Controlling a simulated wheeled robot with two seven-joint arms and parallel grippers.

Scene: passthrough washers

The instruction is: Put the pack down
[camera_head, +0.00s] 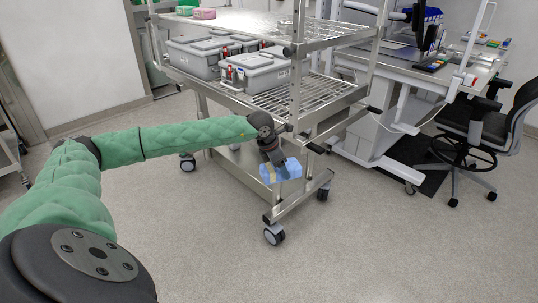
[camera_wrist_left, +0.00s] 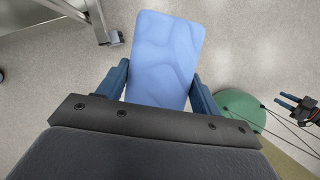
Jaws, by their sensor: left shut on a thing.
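The blue pack (camera_head: 287,170) is held out in front of the metal cart, beside its right lower end in the head view. In the left wrist view the pack (camera_wrist_left: 165,55) is a light-blue wrapped slab between the two fingers. My left gripper (camera_head: 272,160) points downward and is shut on the pack; its dark-blue fingers also show on both sides of the pack in the left wrist view (camera_wrist_left: 160,85). The pack is in the air above the floor. My right gripper is not seen in the head view.
The wheeled cart (camera_head: 300,115) has wire shelves with grey lidded bins (camera_head: 255,70) on the middle one. A green and a pink item (camera_head: 203,13) lie on its top shelf. A desk (camera_head: 440,60) and black chair (camera_head: 490,125) stand right. The front floor (camera_head: 330,260) is clear.

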